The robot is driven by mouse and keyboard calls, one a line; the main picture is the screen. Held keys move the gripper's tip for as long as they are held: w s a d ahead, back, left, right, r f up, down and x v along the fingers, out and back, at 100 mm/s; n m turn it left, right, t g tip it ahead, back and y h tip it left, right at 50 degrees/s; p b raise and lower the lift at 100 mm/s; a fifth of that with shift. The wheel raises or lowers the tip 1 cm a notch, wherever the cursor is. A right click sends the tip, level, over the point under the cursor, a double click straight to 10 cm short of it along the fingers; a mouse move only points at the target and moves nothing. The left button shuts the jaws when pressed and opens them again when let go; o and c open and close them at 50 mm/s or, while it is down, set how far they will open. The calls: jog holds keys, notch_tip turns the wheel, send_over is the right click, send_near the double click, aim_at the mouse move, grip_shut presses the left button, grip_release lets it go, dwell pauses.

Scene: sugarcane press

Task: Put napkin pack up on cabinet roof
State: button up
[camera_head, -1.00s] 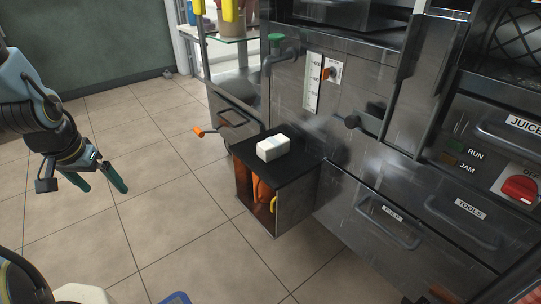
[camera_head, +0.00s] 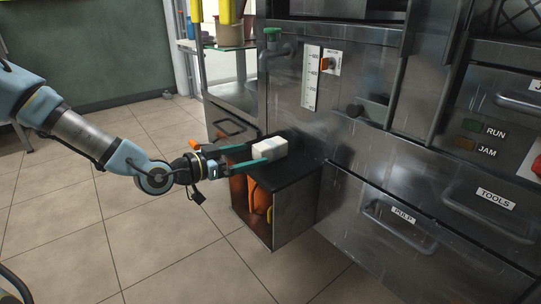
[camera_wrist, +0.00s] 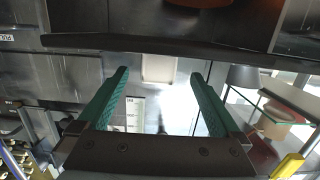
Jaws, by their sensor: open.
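In the wrist view the pack shows as a pale block (camera_wrist: 158,69) between the fingers, further out. My gripper (camera_head: 254,154) is open, with its teal fingers reaching from the left over the black top. In the head view one finger overlaps the pack's near side; the other is partly hidden. In the wrist view both fingers (camera_wrist: 158,75) are spread wide. Whether either touches the pack cannot be told.
Behind the low cabinet stands the steel press front with a gauge strip (camera_head: 311,78). The PULP drawer (camera_head: 395,220) and TOOLS drawer (camera_head: 490,205) have protruding handles at right. An orange-ended handle (camera_head: 194,144) sticks out behind my wrist. Tiled floor (camera_head: 160,255) is clear at front left.

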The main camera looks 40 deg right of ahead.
aim_at(270, 149)
jog(key=d+b, duration=0.1)
jog(key=d, duration=0.1)
jog(key=d+b, duration=0.1)
jog(key=d, duration=0.2)
jog(key=d+b, duration=0.1)
jog(key=d, duration=0.1)
jog(key=shift+s+d+f, duration=0.2)
jog(key=shift+s+f, duration=0.15)
grip_shut()
dwell(0.5)
